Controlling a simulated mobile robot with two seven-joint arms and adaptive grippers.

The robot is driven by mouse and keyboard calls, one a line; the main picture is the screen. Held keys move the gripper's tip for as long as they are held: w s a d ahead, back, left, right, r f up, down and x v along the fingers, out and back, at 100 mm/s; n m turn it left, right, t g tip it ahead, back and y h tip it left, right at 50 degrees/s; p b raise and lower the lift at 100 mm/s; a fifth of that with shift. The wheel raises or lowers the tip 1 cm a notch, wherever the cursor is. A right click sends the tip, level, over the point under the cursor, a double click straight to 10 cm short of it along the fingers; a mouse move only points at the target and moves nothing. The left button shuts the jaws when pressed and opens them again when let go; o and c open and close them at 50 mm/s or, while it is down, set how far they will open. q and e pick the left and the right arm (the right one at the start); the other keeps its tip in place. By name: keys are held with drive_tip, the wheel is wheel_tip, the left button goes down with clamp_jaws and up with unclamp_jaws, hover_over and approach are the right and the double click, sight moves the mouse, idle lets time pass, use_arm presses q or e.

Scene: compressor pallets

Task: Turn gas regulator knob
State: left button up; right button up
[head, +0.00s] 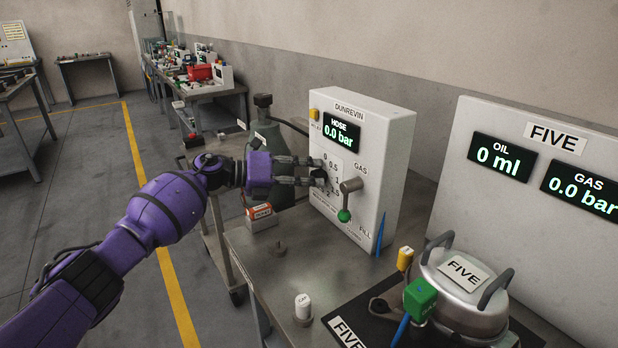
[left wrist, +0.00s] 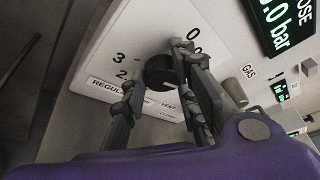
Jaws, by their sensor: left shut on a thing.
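The gas regulator knob (left wrist: 160,73) is a black round knob on the white Dunrevin panel, with a printed number scale around it. In the head view the knob (head: 319,177) is mostly hidden by my fingers. My left gripper (head: 315,171) reaches the panel from the left and is shut on the knob. In the left wrist view its fingers (left wrist: 158,78) lie on both sides of the knob. The white panel box (head: 385,150) shows a hose display (head: 341,132) reading 0.0 bar. My right gripper is not in view.
A silver pot labelled FIVE (head: 463,285), a green connector (head: 420,297) and a white cap (head: 303,307) stand at the front. A dark gas bottle (head: 266,135) stands behind my gripper.

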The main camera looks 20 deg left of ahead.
use_arm(q)
drive_tip(key=shift+a+f, duration=0.2)
drive_tip(key=o, duration=1)
drive_tip(key=shift+w, duration=0.1)
drive_tip(key=v, duration=1.2)
drive_tip(key=shift+r, duration=0.1)
